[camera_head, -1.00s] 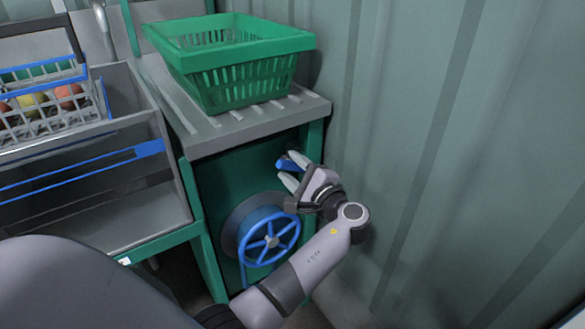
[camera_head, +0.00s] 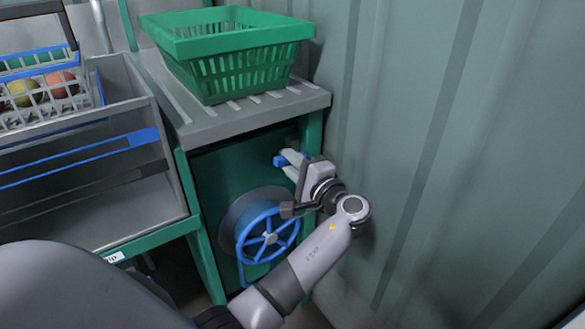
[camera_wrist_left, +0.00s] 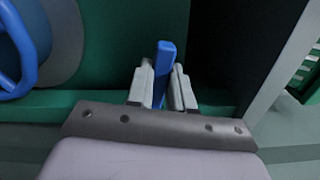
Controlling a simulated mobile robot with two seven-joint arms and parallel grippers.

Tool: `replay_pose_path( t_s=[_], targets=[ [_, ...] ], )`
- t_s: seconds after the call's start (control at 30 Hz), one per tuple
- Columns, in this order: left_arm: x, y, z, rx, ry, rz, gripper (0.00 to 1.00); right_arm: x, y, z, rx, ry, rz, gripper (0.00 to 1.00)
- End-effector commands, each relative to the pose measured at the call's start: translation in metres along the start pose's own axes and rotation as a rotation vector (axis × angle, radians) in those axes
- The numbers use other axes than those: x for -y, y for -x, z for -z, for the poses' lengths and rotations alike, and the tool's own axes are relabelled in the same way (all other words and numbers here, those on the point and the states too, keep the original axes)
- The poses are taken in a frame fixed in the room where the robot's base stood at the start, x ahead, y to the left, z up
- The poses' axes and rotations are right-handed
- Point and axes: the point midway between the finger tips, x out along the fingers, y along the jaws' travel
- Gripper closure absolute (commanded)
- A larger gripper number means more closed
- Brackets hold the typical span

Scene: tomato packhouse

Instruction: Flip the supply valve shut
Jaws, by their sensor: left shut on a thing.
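The supply valve's handle is a short blue lever (camera_head: 279,161) on the green cabinet front, below the grey top and near its right side. My left gripper (camera_head: 291,164) is at the lever with its two pale fingers on either side of it. In the left wrist view the lever (camera_wrist_left: 164,65) stands upright between the fingers of the gripper (camera_wrist_left: 162,84), which is shut on it. The fingers hide the lower part of the lever and the valve body cannot be made out. My right gripper is not in view.
A blue spoked handwheel (camera_head: 267,238) with a hose reel sits just below left of the gripper. A green basket (camera_head: 228,52) stands on the slatted grey top (camera_head: 215,125). A corrugated wall (camera_head: 440,150) rises close on the right. A grey bin (camera_head: 150,195) is at left.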

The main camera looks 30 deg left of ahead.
Motion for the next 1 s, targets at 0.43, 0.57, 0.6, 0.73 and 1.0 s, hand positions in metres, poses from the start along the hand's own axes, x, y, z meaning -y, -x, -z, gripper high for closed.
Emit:
replay_pose_path(
  t_s=[0.43,0.57,0.6,0.73,1.0],
  targets=[
    [-0.002,-0.001,0.000,0.000,0.198,0.000,1.00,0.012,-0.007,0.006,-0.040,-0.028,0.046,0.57],
    [-0.001,-0.001,0.000,0.000,0.212,0.000,1.00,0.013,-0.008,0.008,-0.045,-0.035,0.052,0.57],
    [-0.001,-0.001,0.000,0.000,0.214,0.000,1.00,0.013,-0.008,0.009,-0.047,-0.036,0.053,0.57],
    [-0.001,-0.001,0.000,0.000,0.217,0.000,1.00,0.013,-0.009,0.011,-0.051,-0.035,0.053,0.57],
    [-0.001,-0.001,0.000,0.000,0.216,0.000,0.53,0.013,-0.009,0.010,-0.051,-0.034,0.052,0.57]
  ],
)
